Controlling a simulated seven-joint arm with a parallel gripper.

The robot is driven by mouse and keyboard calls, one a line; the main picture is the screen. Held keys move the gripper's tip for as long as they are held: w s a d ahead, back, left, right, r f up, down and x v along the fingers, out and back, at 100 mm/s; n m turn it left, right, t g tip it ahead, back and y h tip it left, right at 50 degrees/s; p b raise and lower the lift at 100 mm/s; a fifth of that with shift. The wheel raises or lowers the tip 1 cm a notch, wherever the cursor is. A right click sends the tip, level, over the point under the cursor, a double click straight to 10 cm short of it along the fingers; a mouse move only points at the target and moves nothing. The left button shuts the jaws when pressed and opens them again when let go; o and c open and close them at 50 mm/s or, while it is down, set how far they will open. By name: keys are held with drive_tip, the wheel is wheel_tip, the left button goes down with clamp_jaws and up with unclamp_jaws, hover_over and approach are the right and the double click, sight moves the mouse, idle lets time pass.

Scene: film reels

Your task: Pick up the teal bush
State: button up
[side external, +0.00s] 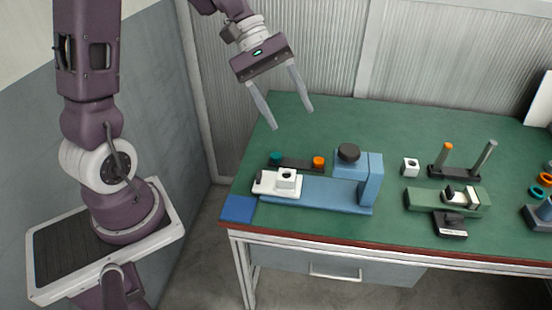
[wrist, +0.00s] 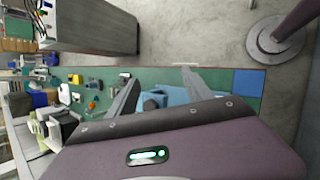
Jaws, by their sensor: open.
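A small teal bush (side external: 276,158) sits at the left end of a dark low holder (side external: 297,165), behind the blue fixture on the green table. An orange bush (side external: 318,162) sits at the holder's right end. My gripper (side external: 291,118) is open and empty, in the air above the back left part of the table, higher than the teal bush and apart from it. In the wrist view its two fingers (wrist: 160,76) are spread over the table. I cannot make out the teal bush in the wrist view.
A blue fixture (side external: 325,193) with a dark knob and a white block stands in front of the holder. To the right are a two-post stand (side external: 453,173), a green fixture (side external: 425,199) and teal and orange rings. A blue pad (side external: 238,208) lies at the front left corner.

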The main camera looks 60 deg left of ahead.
drive_tip(key=w+a+f+n+t+h, duration=0.3)
drive_tip(key=w+a+f+n, duration=0.4)
drive_tip(key=a+f, duration=0.3)
drive_tip(key=n+t+y, duration=0.3)
drive_tip(key=n+t, duration=0.4)
drive_tip(key=n, duration=0.4)
approach(275, 155)
drive_tip(key=x, duration=0.3)
drive_tip(key=shift+w, duration=0.25)
drive_tip(key=x, duration=0.6)
drive_tip(key=shift+d+f, duration=0.25)
drive_tip(key=shift+w, duration=0.2)
drive_tip(key=shift+d, duration=0.1)
clamp_jaws()
